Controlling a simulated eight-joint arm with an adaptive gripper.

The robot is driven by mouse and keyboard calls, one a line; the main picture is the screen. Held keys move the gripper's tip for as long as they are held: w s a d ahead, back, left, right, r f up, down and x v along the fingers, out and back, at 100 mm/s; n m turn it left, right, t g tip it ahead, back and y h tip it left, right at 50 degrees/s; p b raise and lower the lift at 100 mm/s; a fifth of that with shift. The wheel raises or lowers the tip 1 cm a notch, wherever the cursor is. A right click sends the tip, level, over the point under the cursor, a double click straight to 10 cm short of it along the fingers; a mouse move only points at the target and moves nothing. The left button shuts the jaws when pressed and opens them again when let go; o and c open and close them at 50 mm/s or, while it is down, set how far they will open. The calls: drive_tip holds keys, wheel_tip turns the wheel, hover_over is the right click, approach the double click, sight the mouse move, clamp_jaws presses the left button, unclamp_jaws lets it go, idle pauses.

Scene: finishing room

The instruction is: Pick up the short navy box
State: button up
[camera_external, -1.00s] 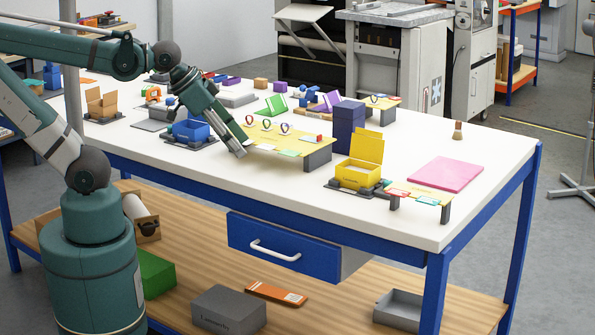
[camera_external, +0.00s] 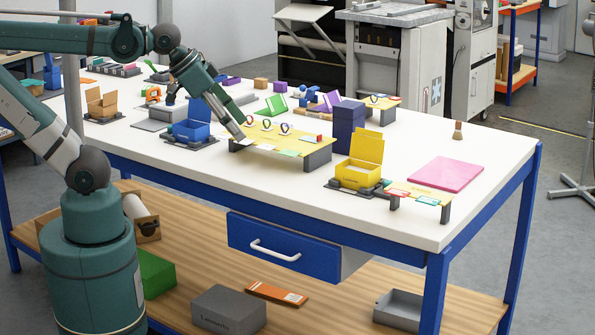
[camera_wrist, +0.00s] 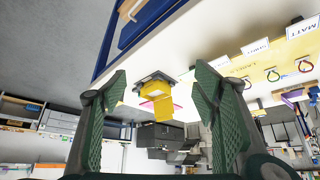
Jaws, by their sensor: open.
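A navy box (camera_external: 348,130) stands upright on the white table in the external view, just behind and left of the open yellow box. It is the only navy box I can make out. I cannot tell whether a shorter one stands with it. My gripper (camera_external: 239,131) points down over the left end of the yellow display stand, left of the navy box and apart from it. In the wrist view my gripper (camera_wrist: 161,83) has its two green fingers wide apart with nothing held between them. I cannot make out the navy box there.
The open yellow box (camera_external: 357,175) shows beyond the fingers in the wrist view (camera_wrist: 157,91). The yellow stand (camera_external: 262,140) carries small rings and cards. An open blue box (camera_external: 191,130) is left of my gripper. A pink slab (camera_external: 446,173) lies right. The front table strip is clear.

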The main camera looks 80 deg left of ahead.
drive_tip(key=w+a+r+n+g+p, duration=0.1)
drive_tip(key=w+a+r+n+p, duration=0.1)
drive_tip(key=w+a+r+p, duration=0.3)
drive_tip(key=w+a+r+n+g+p, duration=0.1)
drive_tip(key=w+r, duration=0.2)
drive_tip(key=w, duration=0.5)
drive_tip(key=n+g+p, duration=0.5)
drive_tip(key=n+p, duration=0.2)
drive_tip(key=p, duration=0.4)
approach(349, 104)
wheel_tip(349, 104, down, 6)
drive_tip(key=shift+w+a+r, duration=0.15)
wheel_tip(349, 104, down, 7)
drive_tip(key=shift+a+f, duration=0.1)
drive_tip(key=shift+f, duration=0.2)
drive_tip(key=shift+f, duration=0.15)
drive_tip(key=shift+f, duration=1.15)
